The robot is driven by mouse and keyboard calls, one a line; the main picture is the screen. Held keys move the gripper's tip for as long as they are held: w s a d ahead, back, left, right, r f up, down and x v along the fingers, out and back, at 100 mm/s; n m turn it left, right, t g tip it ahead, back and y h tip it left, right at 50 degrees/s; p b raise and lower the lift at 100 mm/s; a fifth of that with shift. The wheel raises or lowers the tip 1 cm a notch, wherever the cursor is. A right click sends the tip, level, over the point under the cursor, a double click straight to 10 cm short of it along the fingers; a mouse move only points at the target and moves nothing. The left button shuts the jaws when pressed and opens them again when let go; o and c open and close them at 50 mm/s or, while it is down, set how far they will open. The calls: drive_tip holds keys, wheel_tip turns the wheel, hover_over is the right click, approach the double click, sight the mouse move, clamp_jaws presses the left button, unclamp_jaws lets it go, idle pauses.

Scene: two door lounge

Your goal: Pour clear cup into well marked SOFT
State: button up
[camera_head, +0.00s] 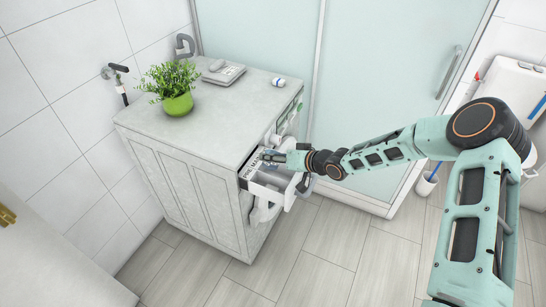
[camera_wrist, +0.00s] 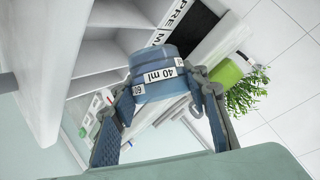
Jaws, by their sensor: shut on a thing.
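My gripper (camera_head: 274,157) is over the pulled-out white drawer (camera_head: 266,188) at the front of the grey cabinet-like unit. In the wrist view its two fingers (camera_wrist: 166,92) are shut on a translucent bluish cup (camera_wrist: 150,88) with a white "40 ml" band. The cup's contents are hidden, and I cannot tell how far it is tilted. The wrist view shows the drawer's white compartments (camera_wrist: 97,50) beyond the cup. A label starting "PRE M" (camera_wrist: 172,16) is on a rim there, beside a dark compartment (camera_wrist: 190,27). I cannot read a SOFT label in either view.
On the unit's top (camera_head: 220,125) stand a green potted plant (camera_head: 172,88), a grey tray-like item (camera_head: 223,72) and a small white-and-blue item (camera_head: 279,82). A glass door (camera_head: 380,90) is behind. The tiled floor (camera_head: 320,250) in front is clear.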

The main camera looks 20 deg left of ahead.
drive_tip(key=shift+w+r+p, duration=0.25)
drive_tip(key=shift+p, duration=1.3)
drive_tip(key=shift+w+d+r+m+g+p, duration=0.15)
drive_tip(key=shift+w+m+g+p, duration=0.3)
drive_tip(key=shift+p, duration=1.2)
drive_tip(key=shift+d+p, duration=0.1)
drive_tip(key=shift+p, duration=0.2)
drive_tip(key=shift+w+m+g+y, duration=0.25)
drive_tip(key=shift+g+y, duration=0.05)
drive_tip(key=shift+g, duration=0.05)
drive_tip(key=shift+w+r+m+g, duration=0.1)
drive_tip(key=shift+w+m+g, duration=0.05)
drive_tip(key=shift+m+g, duration=0.15)
drive_tip(key=shift+d, duration=0.1)
drive_tip(key=shift+w+m+g+y, duration=0.1)
drive_tip(key=shift+m+g+y, duration=0.2)
drive_tip(key=shift+r+b, duration=0.2)
drive_tip(key=shift+b, duration=0.1)
